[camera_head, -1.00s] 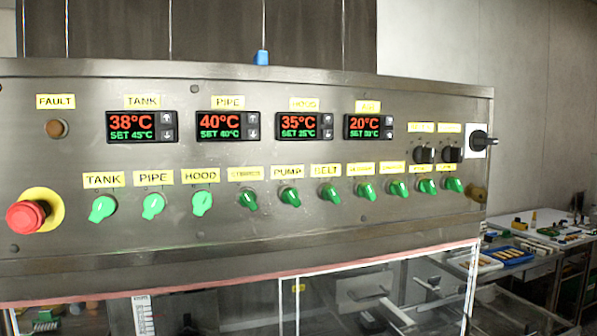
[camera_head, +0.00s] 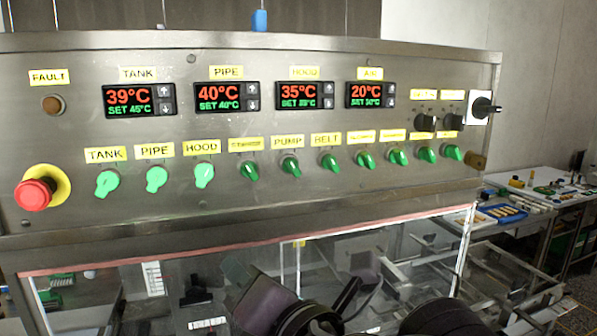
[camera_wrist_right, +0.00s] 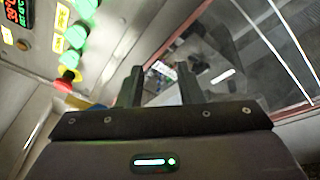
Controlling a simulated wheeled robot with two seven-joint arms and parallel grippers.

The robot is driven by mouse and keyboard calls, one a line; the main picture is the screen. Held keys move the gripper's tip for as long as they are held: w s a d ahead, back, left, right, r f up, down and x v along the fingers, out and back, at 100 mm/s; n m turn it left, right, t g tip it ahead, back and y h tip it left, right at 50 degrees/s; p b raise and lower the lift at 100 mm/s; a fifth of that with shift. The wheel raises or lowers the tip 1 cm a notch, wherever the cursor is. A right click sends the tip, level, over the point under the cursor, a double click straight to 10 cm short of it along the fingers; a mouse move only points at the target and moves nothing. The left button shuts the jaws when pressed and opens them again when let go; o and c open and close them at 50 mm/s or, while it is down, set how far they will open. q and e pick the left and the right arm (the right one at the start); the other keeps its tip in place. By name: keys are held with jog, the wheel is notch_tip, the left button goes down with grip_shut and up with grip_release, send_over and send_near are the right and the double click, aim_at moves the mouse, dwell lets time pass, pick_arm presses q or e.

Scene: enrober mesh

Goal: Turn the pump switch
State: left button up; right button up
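The pump switch (camera_head: 290,165) is a dark green knob under the yellow PUMP label (camera_head: 288,142), in the lower row of the steel panel. Its handle looks slanted, and nothing touches it. My right gripper (camera_head: 240,277) is low in the head view, in front of the clear guard and below the panel, well apart from the pump switch. In the right wrist view its two dark fingers (camera_wrist_right: 160,82) stand apart with nothing between them. That view shows some green knobs (camera_wrist_right: 76,36) at upper left; I cannot tell the pump switch there. My left gripper is not in view.
Brighter green TANK, PIPE and HOOD knobs (camera_head: 204,175) sit left of the pump switch, the BELT knob (camera_head: 330,161) right of it. A red emergency button (camera_head: 34,194) juts out at far left. A side table (camera_head: 545,217) with small items stands at right.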

notch_tip(320, 180, up, 4)
jog(key=d+n, duration=0.1)
jog(key=n, duration=0.7)
jog(key=n+t+h, duration=0.3)
jog(key=n+h, duration=0.1)
send_near(295, 170)
jog(key=p+x, duration=0.2)
jog(key=x, duration=0.4)
jog(key=shift+w+r+p, duration=0.1)
jog(key=shift+w+p, duration=0.15)
jog(key=shift+p, duration=0.05)
jog(key=shift+x, duration=0.95)
jog(key=shift+a, duration=0.1)
jog(key=shift+c, duration=0.2)
grip_shut()
